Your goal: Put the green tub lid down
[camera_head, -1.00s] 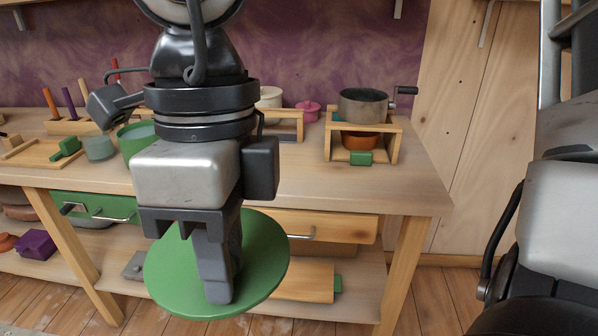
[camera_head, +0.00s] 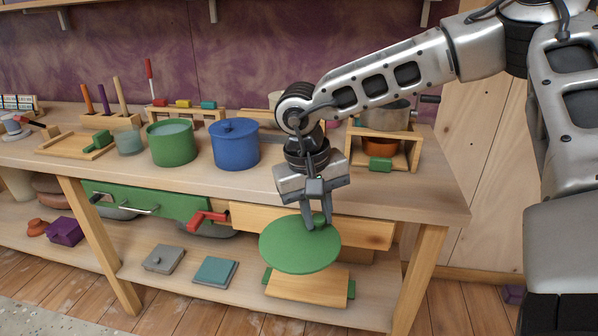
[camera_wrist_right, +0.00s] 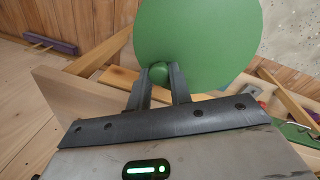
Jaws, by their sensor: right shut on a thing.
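The green tub lid (camera_head: 300,252) is a flat round disc held in the air in front of the workbench's front edge. My right gripper (camera_head: 318,224) is shut on its knob. In the right wrist view the green lid (camera_wrist_right: 198,40) spreads beyond the fingers, and its round green knob (camera_wrist_right: 158,73) sits between the fingertips of the right gripper (camera_wrist_right: 159,82). A green tub (camera_head: 172,146) stands on the bench top to the left, with no lid seen on it. My left gripper is not in view.
A blue lidded pot (camera_head: 236,146) stands beside the green tub. A wooden stand (camera_head: 412,150) with a grey pan is at the right. The bench top (camera_head: 200,190) has bare room along its front. The lower shelf (camera_head: 135,270) holds several small items.

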